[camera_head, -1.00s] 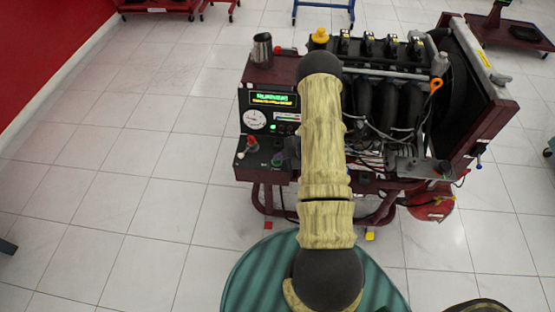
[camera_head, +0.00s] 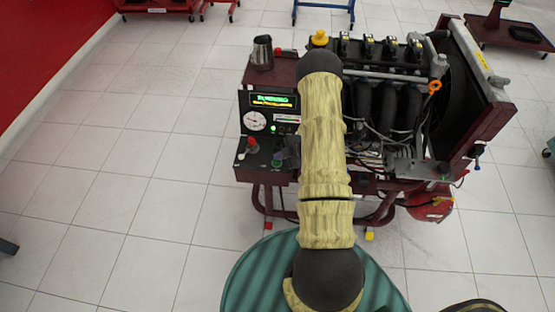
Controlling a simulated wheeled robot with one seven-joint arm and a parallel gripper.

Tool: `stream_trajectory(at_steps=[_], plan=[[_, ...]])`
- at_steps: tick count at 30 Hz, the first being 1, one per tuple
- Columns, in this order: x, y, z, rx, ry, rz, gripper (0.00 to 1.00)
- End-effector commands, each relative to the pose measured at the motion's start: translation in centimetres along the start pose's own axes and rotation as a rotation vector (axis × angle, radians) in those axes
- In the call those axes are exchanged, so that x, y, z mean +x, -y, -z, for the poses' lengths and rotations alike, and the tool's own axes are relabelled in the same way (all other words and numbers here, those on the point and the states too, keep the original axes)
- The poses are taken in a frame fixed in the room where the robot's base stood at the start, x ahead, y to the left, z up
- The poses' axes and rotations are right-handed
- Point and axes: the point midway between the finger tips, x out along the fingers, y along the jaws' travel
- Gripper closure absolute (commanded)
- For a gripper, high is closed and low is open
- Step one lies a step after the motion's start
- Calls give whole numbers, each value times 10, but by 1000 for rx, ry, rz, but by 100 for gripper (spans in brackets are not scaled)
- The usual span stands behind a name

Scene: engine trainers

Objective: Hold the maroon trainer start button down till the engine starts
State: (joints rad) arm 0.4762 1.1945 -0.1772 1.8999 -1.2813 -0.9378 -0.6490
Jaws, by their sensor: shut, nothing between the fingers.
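The maroon trainer (camera_head: 285,72) carries an engine with dark intake runners. Its control panel on the left has a lit display (camera_head: 273,100), whose green top line appears to read RUNNING. A white round gauge (camera_head: 255,121) and a lit green lamp (camera_head: 274,128) sit below it. On the lower ledge are a red knob (camera_head: 252,143) and a green button (camera_head: 277,163). My gripper (camera_head: 282,154) shows only as a small dark shape beside my arm, shut and empty, close over the green button. Whether it touches the button is hard to tell.
A metal cup (camera_head: 262,50) stands on top of the trainer. Other stands (camera_head: 512,30) are farther back. The tiled floor to the left is clear. My arm hides the trainer's middle.

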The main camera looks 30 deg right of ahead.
Motion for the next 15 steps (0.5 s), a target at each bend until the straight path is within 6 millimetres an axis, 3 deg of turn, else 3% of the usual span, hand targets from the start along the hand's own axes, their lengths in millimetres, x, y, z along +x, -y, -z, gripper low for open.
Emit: stream_trajectory(at_steps=[15], plan=[[-7,-6,5,-1,0,-2,100]])
